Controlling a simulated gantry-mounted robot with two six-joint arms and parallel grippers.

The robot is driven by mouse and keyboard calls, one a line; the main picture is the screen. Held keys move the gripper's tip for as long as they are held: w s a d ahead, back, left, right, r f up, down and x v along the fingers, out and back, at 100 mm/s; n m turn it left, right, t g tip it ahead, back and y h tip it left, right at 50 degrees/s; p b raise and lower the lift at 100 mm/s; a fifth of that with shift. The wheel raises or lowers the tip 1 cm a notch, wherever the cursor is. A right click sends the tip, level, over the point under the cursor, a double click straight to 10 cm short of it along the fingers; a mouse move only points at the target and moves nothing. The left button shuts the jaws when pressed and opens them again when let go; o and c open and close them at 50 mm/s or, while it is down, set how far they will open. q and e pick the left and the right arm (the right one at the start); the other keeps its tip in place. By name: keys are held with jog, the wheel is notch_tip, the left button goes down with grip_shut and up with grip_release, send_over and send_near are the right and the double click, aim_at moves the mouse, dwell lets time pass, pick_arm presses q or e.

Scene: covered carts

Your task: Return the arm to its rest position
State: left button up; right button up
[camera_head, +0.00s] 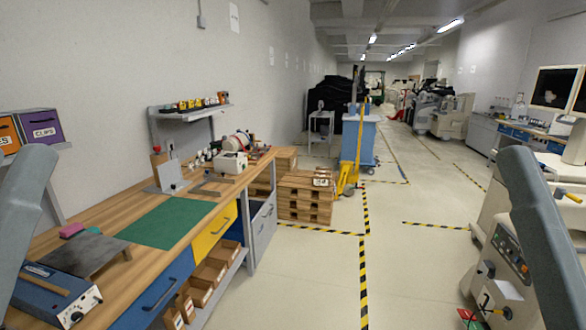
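My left arm (25,215) shows as a grey link at the left edge of the head view. My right arm (545,230) shows as a grey link at the right side, running down out of the picture. Both grippers are out of view, so their fingers cannot be seen. Neither visible link touches the workbench.
A wooden workbench (118,215) with a green mat (168,221) and a blue device (50,292) runs along the left. Wooden pallets (305,197) and a yellow pallet jack (349,178) stand beyond it. A white machine (500,262) is at right. The middle floor is clear.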

notch_tip(320, 180, up, 38)
jog(key=p, duration=3.3)
jog(key=shift+f+p, duration=0.25)
jog(key=shift+p, duration=0.15)
